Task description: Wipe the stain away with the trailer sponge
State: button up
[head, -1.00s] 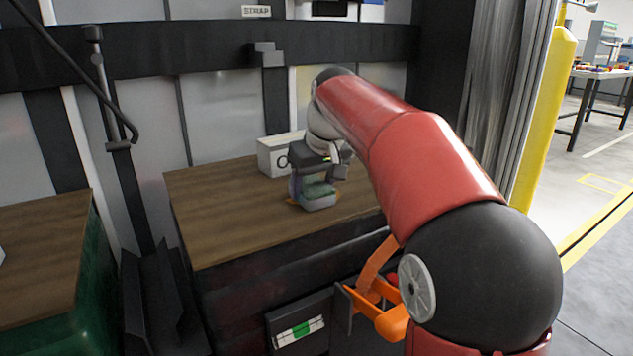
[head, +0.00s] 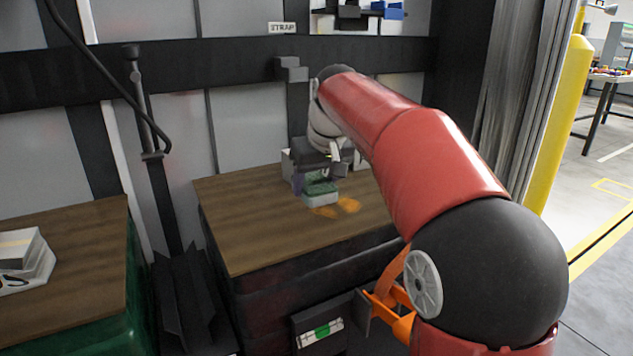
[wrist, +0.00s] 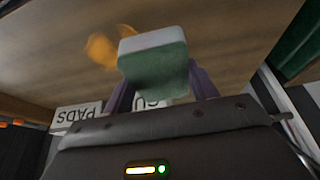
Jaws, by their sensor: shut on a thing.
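My gripper (head: 312,181) is shut on the trailer sponge (head: 321,194), a block with a green side and a pale side. In the wrist view the sponge (wrist: 154,64) sticks out between the purple fingers. An orange stain (head: 343,207) lies on the brown wooden top, just in front of and to the right of the sponge in the head view. The stain (wrist: 101,48) also shows in the wrist view, left of the sponge and partly hidden by it. I cannot tell whether the sponge touches the top.
The wooden top (head: 245,235) has free room at left and front. A white box (head: 289,165) stands behind my gripper, partly hidden. Another wooden-topped green crate (head: 85,235) at left carries a white box (head: 25,262). A ribbed wall stands behind.

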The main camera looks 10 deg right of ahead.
jog(key=shift+r+p, duration=1.3)
jog(key=shift+r, duration=0.4)
jog(key=shift+f, duration=0.1)
